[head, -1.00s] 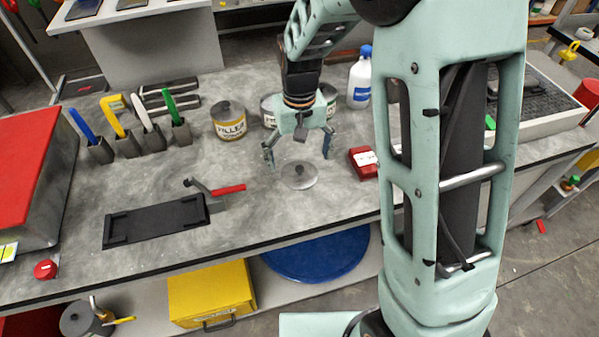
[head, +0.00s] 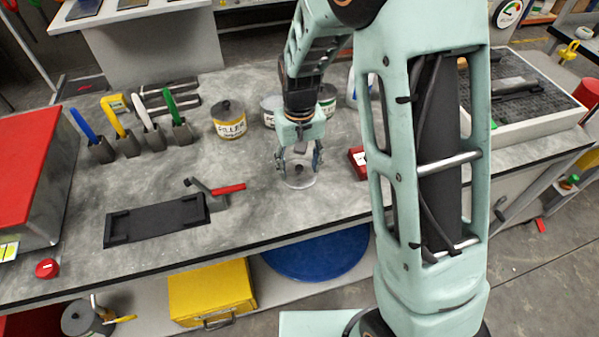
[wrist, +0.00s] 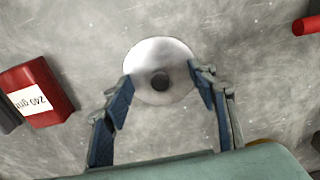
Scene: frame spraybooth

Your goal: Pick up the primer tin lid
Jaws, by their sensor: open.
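The tin lid (head: 301,182) is a round, pale metal disc with a dark knob at its centre, lying on the grey bench. It also shows in the wrist view (wrist: 155,55), flat, with the knob (wrist: 160,81) toward my gripper. My gripper (head: 299,172) is open, low over the lid. In the wrist view its blue-padded fingers (wrist: 160,82) stand on either side of the knob, apart from it, with the tips over the lid's left and right edges. I cannot tell whether the fingertips touch the lid.
A red block labelled 240 grit (wrist: 38,92) lies beside the lid. A filler tin (head: 229,120) and other tins stand behind. A red-handled tool (head: 225,190) and black tray (head: 155,222) lie to the left. Bare bench lies in front of the lid.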

